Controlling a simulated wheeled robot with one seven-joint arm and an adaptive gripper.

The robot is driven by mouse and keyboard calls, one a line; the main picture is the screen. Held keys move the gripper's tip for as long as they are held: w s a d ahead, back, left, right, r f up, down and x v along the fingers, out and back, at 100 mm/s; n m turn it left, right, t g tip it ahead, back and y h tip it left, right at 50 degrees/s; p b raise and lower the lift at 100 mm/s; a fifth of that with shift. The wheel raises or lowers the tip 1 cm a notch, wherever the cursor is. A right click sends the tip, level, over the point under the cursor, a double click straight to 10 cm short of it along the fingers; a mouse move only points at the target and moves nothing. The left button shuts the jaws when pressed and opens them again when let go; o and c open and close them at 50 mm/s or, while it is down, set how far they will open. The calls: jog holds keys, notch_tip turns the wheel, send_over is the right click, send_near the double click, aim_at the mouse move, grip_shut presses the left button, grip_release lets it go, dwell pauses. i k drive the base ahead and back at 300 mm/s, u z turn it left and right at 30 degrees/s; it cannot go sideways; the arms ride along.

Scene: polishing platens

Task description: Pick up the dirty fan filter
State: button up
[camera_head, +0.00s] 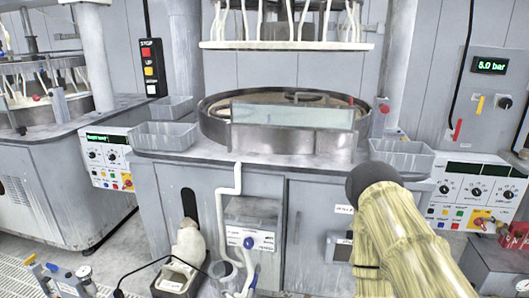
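I cannot make out the dirty fan filter for certain. A small grey framed panel (339,248) sits low on the front of the middle cabinet, below a white label. It is partly hidden by my arm, and I cannot tell whether it is the filter. My arm, in a yellowish wrinkled sleeve with a dark rounded end, reaches up from the lower right in front of the cabinet. My gripper's fingers do not show.
The polishing machine (177,184) fills the middle, with a round platen rim (212,126) and grey side trays (163,136) on top. A grey box (252,222), white pipe (228,191) and bin (168,286) stand low in front. A red object (516,236) lies at right.

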aim_at(344, 246)
jog(key=z, duration=0.7)
jog(key=k, duration=0.5)
jog(key=z, duration=0.65)
jog(key=i, duration=0.95)
jog(key=u, duration=0.55)
jog(key=i, duration=0.95)
jog(key=u, duration=0.9)
